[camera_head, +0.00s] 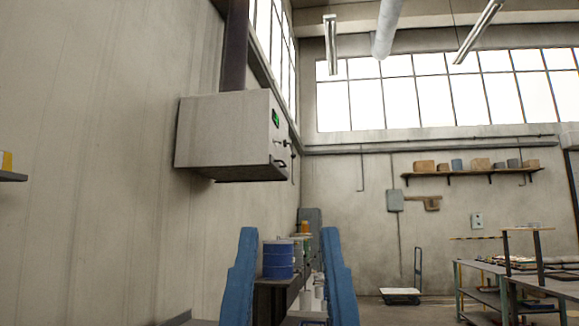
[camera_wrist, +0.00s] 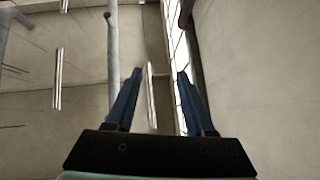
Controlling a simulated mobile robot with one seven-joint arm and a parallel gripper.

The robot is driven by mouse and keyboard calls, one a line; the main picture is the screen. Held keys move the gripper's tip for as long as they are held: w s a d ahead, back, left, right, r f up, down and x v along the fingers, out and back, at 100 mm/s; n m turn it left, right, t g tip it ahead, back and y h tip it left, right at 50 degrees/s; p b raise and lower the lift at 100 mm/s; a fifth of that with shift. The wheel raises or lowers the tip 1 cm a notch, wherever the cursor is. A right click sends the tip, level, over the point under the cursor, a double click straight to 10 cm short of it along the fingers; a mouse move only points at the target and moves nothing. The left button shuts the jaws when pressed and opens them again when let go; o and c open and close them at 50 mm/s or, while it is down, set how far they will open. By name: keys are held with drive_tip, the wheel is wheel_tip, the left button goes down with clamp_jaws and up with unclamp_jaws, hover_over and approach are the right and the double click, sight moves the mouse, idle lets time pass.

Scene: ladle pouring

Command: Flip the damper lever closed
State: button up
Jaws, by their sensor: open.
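A pale grey box (camera_head: 225,132) hangs on the left wall in the head view, with a dark duct (camera_head: 235,45) rising from its top. Its narrow right face carries a small green display, small dark knobs or levers (camera_head: 287,145) and a dark handle (camera_head: 278,162) low down. I cannot tell for sure which one is the damper lever, nor its position. My gripper (camera_head: 288,232) shows as two blue fingers, open and empty, below the box in the picture and apart from it. The fingers also show spread in the wrist view (camera_wrist: 160,73), with no lever between them.
A blue drum (camera_head: 278,260) stands on a dark stand behind my fingers. Workbenches (camera_head: 490,285) stand at the right, and a flat trolley (camera_head: 401,296) is on the floor at the back. A shelf (camera_head: 470,174) hangs on the back wall. The floor between is clear.

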drive_tip(key=shift+r, duration=0.2)
drive_tip(key=shift+c, duration=1.1)
wheel_tip(320, 180, up, 4)
drive_tip(key=p, duration=0.4)
drive_tip(key=shift+r+p, duration=0.2)
drive_tip(key=shift+p, duration=0.2)
clamp_jaws()
wheel_tip(320, 180, up, 24)
drive_tip(key=p, duration=2.4)
